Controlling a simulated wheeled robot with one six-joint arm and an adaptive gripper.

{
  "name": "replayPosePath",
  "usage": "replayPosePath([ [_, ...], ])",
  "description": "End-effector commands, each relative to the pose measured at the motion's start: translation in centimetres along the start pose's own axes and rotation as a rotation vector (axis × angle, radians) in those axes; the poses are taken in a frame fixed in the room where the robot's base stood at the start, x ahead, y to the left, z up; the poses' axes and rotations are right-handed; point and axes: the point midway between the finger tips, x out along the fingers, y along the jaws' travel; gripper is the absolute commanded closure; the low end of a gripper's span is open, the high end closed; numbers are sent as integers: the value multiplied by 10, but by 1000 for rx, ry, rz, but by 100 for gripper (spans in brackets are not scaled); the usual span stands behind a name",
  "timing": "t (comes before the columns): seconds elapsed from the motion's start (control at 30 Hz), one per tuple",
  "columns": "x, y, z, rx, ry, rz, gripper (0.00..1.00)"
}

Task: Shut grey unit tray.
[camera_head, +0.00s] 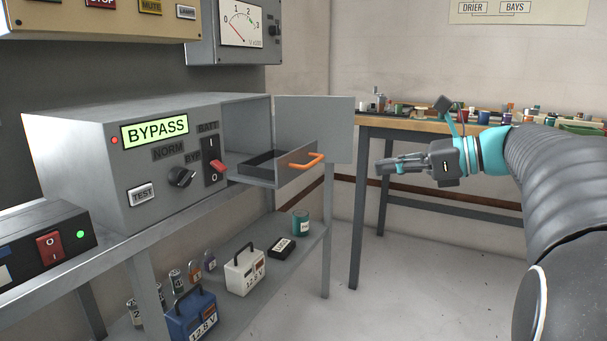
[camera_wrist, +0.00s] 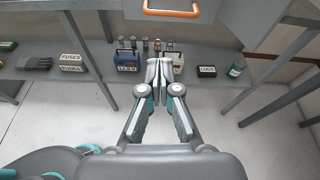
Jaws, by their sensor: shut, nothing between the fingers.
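The grey unit (camera_head: 130,170) stands on the shelf with a lit BYPASS display. Its tray (camera_head: 286,176) is pulled out of the open bay on the right side, with an orange handle (camera_head: 309,162) on its front. The bay's door (camera_head: 315,125) stands swung open behind the tray. In the wrist view the orange handle (camera_wrist: 171,12) shows at the top edge, with the tray mostly cut off. My gripper (camera_head: 380,166) is shut and empty, to the right of the handle and apart from it. Its closed fingers also show in the wrist view (camera_wrist: 159,64).
A lower shelf holds a blue battery box (camera_head: 192,315), a white battery box (camera_head: 245,270), padlocks and a teal jar (camera_head: 300,223). A cluttered wooden workbench (camera_head: 430,131) stands behind my gripper. The space between the handle and my gripper is clear.

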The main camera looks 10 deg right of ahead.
Motion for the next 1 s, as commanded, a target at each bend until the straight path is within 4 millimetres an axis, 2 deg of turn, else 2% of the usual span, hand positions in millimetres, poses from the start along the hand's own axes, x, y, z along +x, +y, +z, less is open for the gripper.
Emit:
replayPosePath([
  [0.1, -14, -16, 3, 68, -65, -11, 100],
  [0.27, -10, -20, 8, 92, -89, -9, 100],
  [0.37, 3, -20, 8, 91, -88, -7, 100],
  [0.8, 84, -20, 15, 89, -86, -6, 100],
  [1.0, 110, -21, 17, 89, -86, -8, 100],
])
